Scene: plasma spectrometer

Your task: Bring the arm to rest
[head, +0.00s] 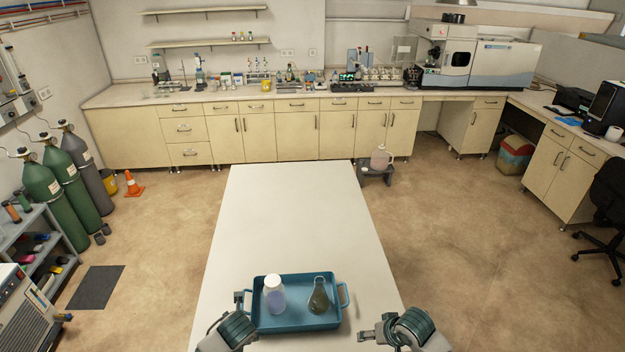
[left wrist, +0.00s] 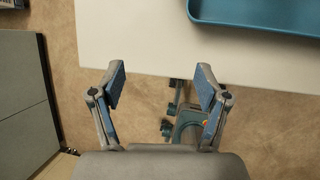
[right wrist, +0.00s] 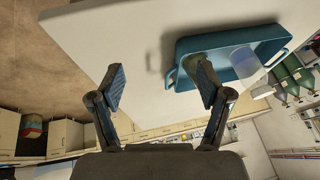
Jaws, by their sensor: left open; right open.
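My left gripper (head: 240,300) is at the left side of the blue tray near the front of the white table. In the left wrist view the left gripper (left wrist: 160,85) is open and empty, by the table edge. My right gripper (head: 368,336) is to the right of the tray, apart from it. In the right wrist view the right gripper (right wrist: 160,85) is open with nothing between its fingers. The blue tray (head: 298,325) holds an upright white-capped bottle (head: 274,297) with pale violet contents and a conical flask (head: 318,297) with dark liquid.
The white table (head: 290,220) is bare beyond the tray. A small stool (head: 378,174) with a jug (head: 381,157) stands past its far right corner. Gas cylinders (head: 62,190) and an orange cone (head: 133,184) stand at the left. Cabinets with lab equipment line the back wall.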

